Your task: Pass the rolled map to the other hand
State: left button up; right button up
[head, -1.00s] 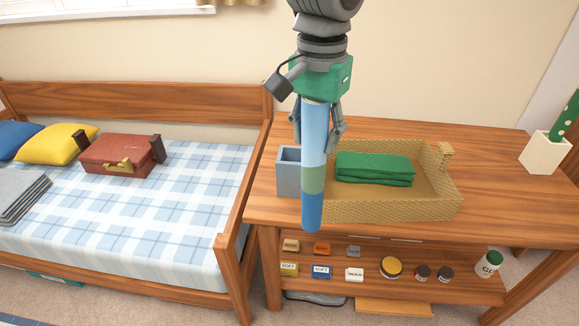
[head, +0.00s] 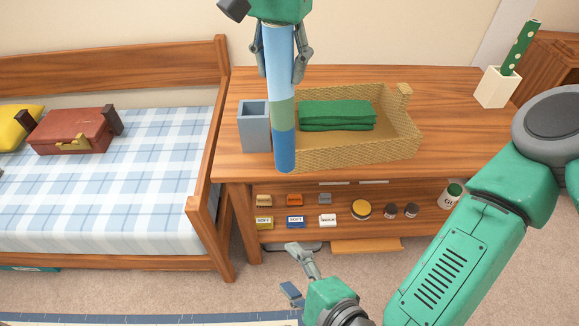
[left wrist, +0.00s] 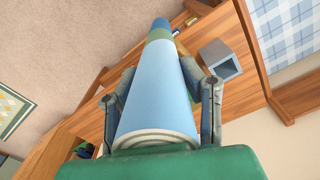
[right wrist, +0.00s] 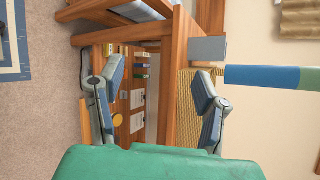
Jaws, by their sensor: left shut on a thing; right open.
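The rolled map (head: 281,110) is a long tube banded light blue, green and darker blue. My left gripper (head: 281,72) is shut on its upper part and holds it upright, in front of the basket's left end in the head view. In the left wrist view the map (left wrist: 155,95) runs away between the two fingers. My right gripper (head: 293,272) is open and empty, low in front of the desk, below the map's lower end and apart from it. In the right wrist view the map (right wrist: 275,78) lies at the right, outside the open fingers.
The desk (head: 450,120) bears a wicker basket (head: 395,148) with folded green cloth (head: 337,114), a blue-grey holder (head: 254,127) and a white pot (head: 496,88). Small boxes and jars stand on the shelf (head: 340,227) below. A bed (head: 110,190) is at left.

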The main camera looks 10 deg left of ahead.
jog(key=w+a+r+m+t, duration=0.4)
jog(key=r+m, duration=0.4)
jog(key=m+t+h, duration=0.3)
jog(key=m+t, duration=0.1)
jog(key=m, duration=0.6)
send_near(282, 126)
jog(key=x, duration=1.2)
jog(key=c, duration=1.3)
pick_arm(q)
jog(key=o, duration=1.2)
pick_arm(e)
grip_shut()
